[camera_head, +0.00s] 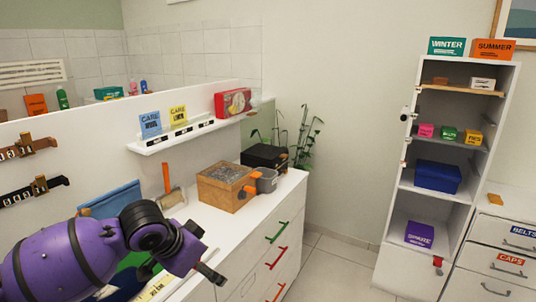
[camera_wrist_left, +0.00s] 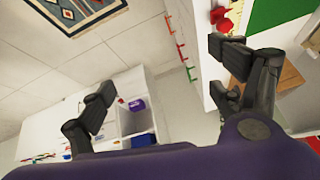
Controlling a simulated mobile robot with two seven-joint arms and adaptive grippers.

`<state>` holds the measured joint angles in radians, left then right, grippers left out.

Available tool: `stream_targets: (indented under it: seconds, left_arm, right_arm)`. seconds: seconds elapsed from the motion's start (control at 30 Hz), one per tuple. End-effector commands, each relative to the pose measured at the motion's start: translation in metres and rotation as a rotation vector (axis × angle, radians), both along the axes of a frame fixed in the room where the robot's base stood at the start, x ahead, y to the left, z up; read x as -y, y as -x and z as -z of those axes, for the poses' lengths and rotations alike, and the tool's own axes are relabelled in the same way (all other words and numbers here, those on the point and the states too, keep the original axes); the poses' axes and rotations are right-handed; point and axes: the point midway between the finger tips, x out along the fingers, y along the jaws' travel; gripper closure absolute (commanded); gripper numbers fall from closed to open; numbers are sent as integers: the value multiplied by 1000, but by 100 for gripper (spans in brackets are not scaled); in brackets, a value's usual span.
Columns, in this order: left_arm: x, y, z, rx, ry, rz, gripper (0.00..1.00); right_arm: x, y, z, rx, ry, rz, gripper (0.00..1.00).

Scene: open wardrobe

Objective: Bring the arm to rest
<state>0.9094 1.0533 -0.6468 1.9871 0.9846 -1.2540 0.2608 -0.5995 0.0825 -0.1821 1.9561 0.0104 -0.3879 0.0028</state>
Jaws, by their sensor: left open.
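My left arm (camera_head: 75,255), purple with black joints, comes in from the lower left in the head view. It reaches over the near part of the white counter. My left gripper (camera_head: 205,258) is at its end, above the counter's front edge. In the left wrist view the gripper (camera_wrist_left: 162,72) has its two dark fingers spread wide apart, with nothing between them. My right arm and gripper do not show.
A brush (camera_head: 171,190) is close behind the arm. An open wardrobe (camera_head: 440,165) stands at the right. The floor (camera_head: 335,270) between is clear.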

Motion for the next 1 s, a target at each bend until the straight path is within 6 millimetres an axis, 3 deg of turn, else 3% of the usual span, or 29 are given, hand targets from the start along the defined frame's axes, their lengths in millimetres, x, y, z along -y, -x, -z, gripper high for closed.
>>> stream_targets:
  seconds: [0.1,0.27,0.47,0.67,0.77,0.9,1.0]
  left_arm:
    - [29,-10,20,122,92,43,14]
    - [53,-8,50,264,198,55,14]
    - [57,27,106,414,302,-26,14]
    - [26,98,175,470,307,-191,14]
    - [5,148,213,449,280,-296,14]
    - [-23,232,264,358,233,-449,14]
    - [-34,285,291,274,213,-539,14]
  right_arm:
    - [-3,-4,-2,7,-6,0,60]
    - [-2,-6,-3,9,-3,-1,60]
    - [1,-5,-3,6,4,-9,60]
    - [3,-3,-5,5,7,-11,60]
    - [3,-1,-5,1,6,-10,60]
    - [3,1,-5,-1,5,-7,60]
    - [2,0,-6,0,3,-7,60]
